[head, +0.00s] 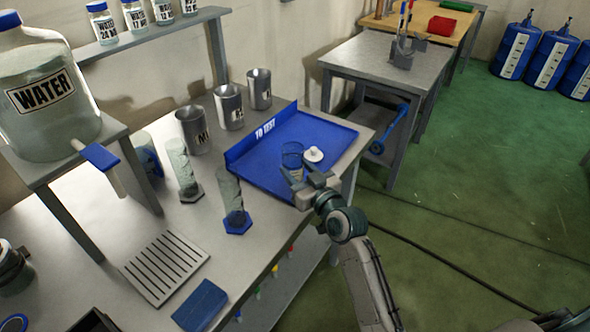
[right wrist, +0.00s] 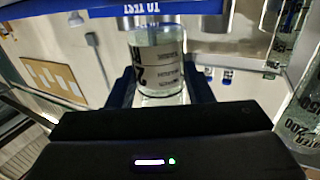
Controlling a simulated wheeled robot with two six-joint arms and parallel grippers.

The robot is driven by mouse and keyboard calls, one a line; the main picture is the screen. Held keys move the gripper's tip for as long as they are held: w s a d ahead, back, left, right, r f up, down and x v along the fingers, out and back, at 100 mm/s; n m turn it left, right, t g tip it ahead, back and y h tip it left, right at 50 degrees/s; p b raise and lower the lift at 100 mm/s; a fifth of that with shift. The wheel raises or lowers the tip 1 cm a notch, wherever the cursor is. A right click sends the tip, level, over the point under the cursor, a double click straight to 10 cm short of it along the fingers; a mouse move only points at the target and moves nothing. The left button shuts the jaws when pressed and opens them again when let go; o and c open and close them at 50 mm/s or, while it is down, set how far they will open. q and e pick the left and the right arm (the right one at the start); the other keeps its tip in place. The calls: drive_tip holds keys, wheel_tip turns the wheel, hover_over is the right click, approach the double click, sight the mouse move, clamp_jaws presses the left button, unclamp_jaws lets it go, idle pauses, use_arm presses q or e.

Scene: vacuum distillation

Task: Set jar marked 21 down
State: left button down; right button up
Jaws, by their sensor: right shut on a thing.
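The jar (head: 292,153) is clear glass with a blue rim in the head view. It is at the front part of the blue tray marked TO TEST (head: 268,172); I cannot tell whether its base touches the tray. My right gripper (head: 309,181) is shut on it from the front. In the right wrist view the jar (right wrist: 158,62) sits between the two dark fingers, with clear liquid and a printed label only partly readable. A white lid with a knob (head: 314,154) lies on the tray just right of the jar. My left gripper is not in view.
Metal beakers (head: 229,107) stand behind the tray, and glass cylinders (head: 233,200) stand to its left. A large WATER jug (head: 43,92) is on a raised stand at left. The tray's left and far right areas are clear.

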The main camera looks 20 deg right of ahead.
sight(301, 180)
drive_tip(key=shift+w, duration=1.35)
wheel_tip(301, 180, down, 3)
drive_tip(key=shift+w+r, duration=0.15)
drive_tip(key=shift+f, duration=0.3)
drive_tip(key=shift+f, duration=0.15)
drive_tip(key=o, duration=1.1)
